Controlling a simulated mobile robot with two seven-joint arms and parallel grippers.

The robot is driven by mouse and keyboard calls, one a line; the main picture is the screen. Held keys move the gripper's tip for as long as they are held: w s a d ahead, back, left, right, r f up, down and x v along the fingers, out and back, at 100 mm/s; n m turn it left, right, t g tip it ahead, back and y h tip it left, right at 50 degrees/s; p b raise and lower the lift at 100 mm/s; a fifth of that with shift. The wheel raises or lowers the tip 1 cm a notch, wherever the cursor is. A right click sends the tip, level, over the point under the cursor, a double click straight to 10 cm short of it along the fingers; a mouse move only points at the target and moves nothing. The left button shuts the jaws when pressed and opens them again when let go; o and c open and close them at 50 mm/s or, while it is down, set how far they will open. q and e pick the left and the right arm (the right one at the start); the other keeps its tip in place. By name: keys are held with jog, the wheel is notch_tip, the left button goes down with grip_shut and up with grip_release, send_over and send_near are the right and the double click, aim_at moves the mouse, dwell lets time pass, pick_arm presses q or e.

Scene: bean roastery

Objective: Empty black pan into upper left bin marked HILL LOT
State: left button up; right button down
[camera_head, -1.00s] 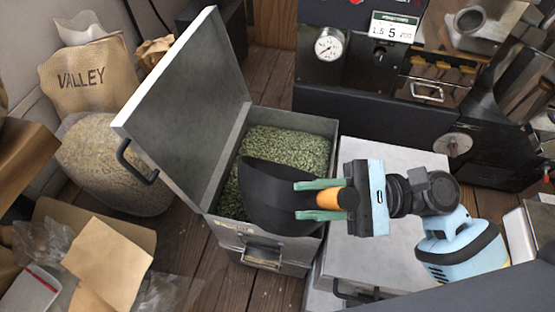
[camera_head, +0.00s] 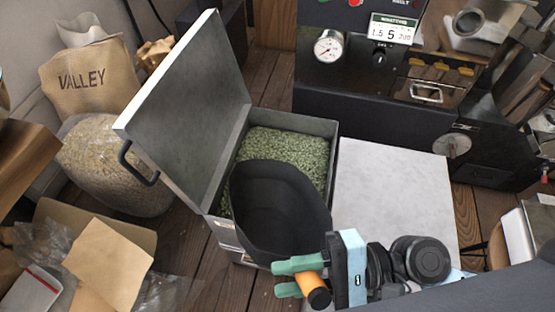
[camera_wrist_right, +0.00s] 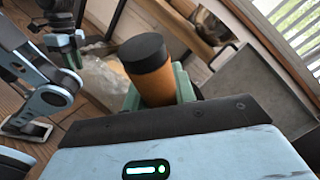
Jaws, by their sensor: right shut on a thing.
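The black pan (camera_head: 278,205) is over the near edge of an open grey bin (camera_head: 328,128) full of green beans. Its hollow faces the head camera and looks dark and bare; no beans show in it. My right gripper (camera_head: 283,277) is shut on its orange handle (camera_head: 309,284), which also shows in the right wrist view (camera_wrist_right: 152,80). The bin's lid (camera_head: 190,110) stands open to the left. The pan hides part of the bin's front, and I cannot read HILL LOT there. My left gripper (camera_wrist_right: 72,52) seems to show small in the right wrist view; its jaw state is unclear.
A closed bin with a pale lid (camera_head: 385,190) stands right of the open one. The roaster (camera_head: 375,105) stands behind. A VALLEY sack (camera_head: 90,80), a clear bag of beans (camera_head: 110,165) and a carton (camera_head: 125,235) lie left. Some wooden floor shows between.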

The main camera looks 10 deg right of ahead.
jog(key=s+a+f+n+h+b, duration=0.1)
jog(key=s+a+f+n, duration=0.1)
jog(key=s+f, duration=0.1)
jog(key=s+a+f+n+t+h, duration=0.1)
jog(key=s+f+n, duration=0.1)
jog(key=s+f, duration=0.2)
jog(key=shift+s+a+f+n+b, duration=0.15)
jog(key=shift+a+f+n+b, duration=0.2)
jog(key=shift+f, duration=0.5)
dwell(0.5)
